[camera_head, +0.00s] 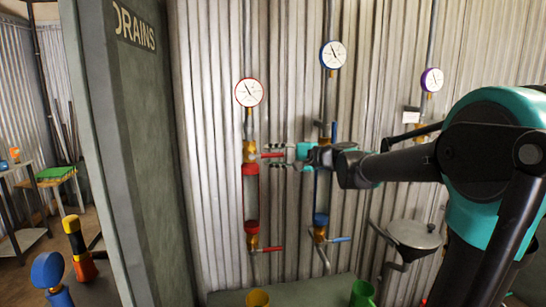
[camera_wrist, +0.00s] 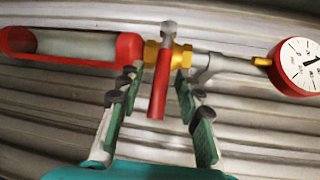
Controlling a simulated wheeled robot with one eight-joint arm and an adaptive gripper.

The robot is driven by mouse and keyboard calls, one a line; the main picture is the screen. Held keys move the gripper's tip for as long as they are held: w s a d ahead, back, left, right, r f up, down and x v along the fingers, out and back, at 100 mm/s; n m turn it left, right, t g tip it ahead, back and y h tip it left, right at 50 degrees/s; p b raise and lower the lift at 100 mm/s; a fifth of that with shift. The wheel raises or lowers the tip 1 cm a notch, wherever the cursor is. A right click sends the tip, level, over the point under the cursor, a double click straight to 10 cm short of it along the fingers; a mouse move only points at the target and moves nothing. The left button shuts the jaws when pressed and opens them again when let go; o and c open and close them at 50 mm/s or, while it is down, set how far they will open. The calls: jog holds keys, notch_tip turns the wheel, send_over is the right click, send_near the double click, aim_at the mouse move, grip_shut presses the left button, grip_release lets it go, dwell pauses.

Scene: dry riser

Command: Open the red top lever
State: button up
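The red top lever (camera_head: 272,155) sticks out to the right from a brass valve (camera_head: 249,150) on the red-gauge pipe, above a red-capped sight tube. In the wrist view the red lever (camera_wrist: 158,92) hangs from the brass valve (camera_wrist: 168,55) and lies between the two fingers. My gripper (camera_head: 281,157) is at the lever from the right. In the wrist view my gripper (camera_wrist: 156,103) is open, with a visible gap on each side of the lever. No finger appears to touch it.
A red gauge (camera_head: 249,92) is above the valve. A lower red lever (camera_head: 270,249) sits below. The blue pipe with its blue gauge (camera_head: 333,55) runs close behind my gripper. A grey DRAINS panel (camera_head: 135,120) stands at left. Yellow (camera_head: 258,298) and green (camera_head: 362,294) cups are below.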

jog(key=shift+c, duration=0.2)
grip_shut()
